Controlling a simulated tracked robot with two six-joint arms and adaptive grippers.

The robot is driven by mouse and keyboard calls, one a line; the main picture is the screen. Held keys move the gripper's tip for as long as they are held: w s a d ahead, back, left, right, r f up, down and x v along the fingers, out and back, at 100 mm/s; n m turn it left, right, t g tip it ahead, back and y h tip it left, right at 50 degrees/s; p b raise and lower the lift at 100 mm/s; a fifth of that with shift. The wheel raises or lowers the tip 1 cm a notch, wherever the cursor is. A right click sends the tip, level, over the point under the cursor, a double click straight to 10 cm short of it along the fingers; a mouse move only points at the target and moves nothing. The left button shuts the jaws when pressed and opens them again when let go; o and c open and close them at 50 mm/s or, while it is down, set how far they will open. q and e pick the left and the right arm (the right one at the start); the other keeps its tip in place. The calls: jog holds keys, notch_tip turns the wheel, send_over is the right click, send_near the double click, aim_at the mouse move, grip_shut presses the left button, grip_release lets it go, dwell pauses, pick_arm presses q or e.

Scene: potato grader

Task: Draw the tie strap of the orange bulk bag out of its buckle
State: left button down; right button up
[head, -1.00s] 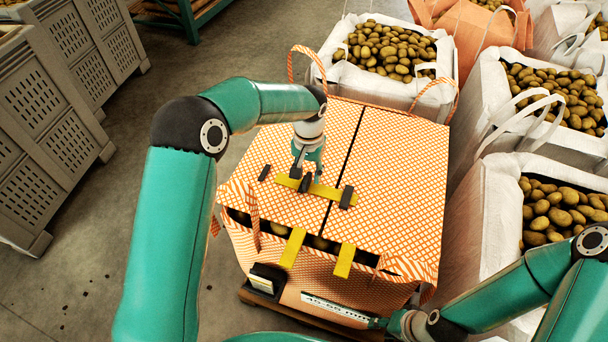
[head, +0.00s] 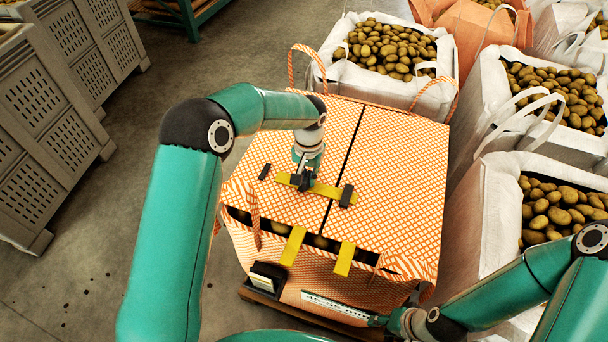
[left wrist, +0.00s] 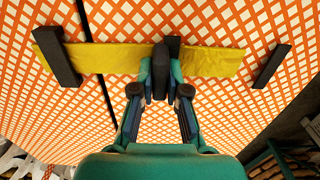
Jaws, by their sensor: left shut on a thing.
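The orange-and-white checked bulk bag (head: 385,165) stands closed-topped, with a dark seam between its two top flaps. A yellow tie strap (head: 327,189) lies across the seam; it also shows in the left wrist view (left wrist: 215,63). A black buckle bar (head: 347,195) crosses the strap near its right end in the head view. A second black bar (head: 265,171) lies just beyond the strap's other end, apart from it. My left gripper (head: 302,184) is shut on the strap, between the bars. My right gripper (head: 378,321) is low by the bag's front; its fingers are unclear.
White bags of potatoes (head: 490,215) stand close on the right and behind. Grey slatted crates (head: 70,140) stand at the left.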

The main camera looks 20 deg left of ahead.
aim_at(282, 176)
pick_arm(q)
jog(key=a+b, duration=0.1)
jog(key=a, duration=0.6)
jog(key=shift+w+a, duration=0.15)
jog(key=shift+a, duration=0.1)
jog(key=c, duration=1.2)
grip_release()
jog(key=shift+a, duration=0.1)
jog(key=shift+o, duration=0.2)
jog(key=shift+r, duration=0.1)
notch_tip(282, 176, up, 12)
